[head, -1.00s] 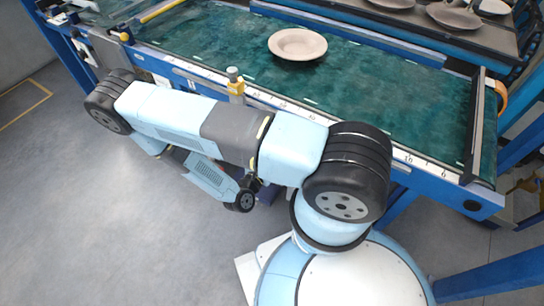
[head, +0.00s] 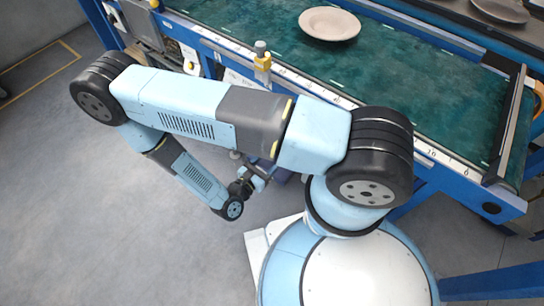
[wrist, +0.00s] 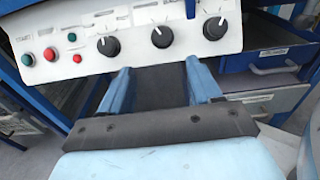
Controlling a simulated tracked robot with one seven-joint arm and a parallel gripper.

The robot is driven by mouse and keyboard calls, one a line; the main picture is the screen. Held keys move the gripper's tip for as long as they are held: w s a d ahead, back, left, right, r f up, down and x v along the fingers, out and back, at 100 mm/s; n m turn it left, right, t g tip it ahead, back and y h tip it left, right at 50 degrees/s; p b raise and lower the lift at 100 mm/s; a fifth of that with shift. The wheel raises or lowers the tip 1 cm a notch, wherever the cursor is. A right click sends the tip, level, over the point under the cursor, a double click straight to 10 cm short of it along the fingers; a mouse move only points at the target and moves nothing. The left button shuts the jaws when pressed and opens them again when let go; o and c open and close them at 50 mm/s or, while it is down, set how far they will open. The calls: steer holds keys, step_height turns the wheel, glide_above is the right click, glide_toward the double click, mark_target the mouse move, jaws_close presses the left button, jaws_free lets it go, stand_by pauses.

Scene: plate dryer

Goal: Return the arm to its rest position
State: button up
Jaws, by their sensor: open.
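My arm is folded in front of the machine in the head view, with its upper link level and its forearm hanging down to the left of my base.
The belt's blue frame (head: 440,175) runs close behind my arm, with a yellow-capped sensor (head: 262,62) on its edge. The grey floor (head: 90,220) at left is clear. The wrist view shows a control panel (wrist: 150,40) and drawers (wrist: 265,90).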

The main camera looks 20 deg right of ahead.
stand_by(0.5)
steer(key=w+d+r+m+g+y, duration=0.1)
steer(key=w+r+m+g, duration=0.3)
steer(key=r, duration=0.5)
steer(key=w+d+r+m+g+y, duration=0.1)
steer(key=r+m+g, duration=0.4)
steer(key=r, duration=0.5)
steer(key=w+d+r+m+g+y, duration=0.1)
steer(key=w+r+m+g+y, duration=0.15)
steer(key=r+m, duration=0.5)
steer(key=s+d+r+m+t+y, duration=0.2)
steer(key=s+r+m+y, duration=0.1)
steer(key=r, duration=0.7)
steer(key=s+d+r+m+t+y, duration=0.2)
steer(key=s+d+r+m+y, duration=0.1)
steer(key=r, duration=0.6)
steer(key=s+d+r+m+t+y, duration=0.3)
steer(key=s+r, duration=0.1)
steer(key=r, duration=0.6)
steer(key=shift+d+r, duration=0.2)
steer(key=shift+r, duration=0.15)
steer(key=shift+y, duration=0.25)
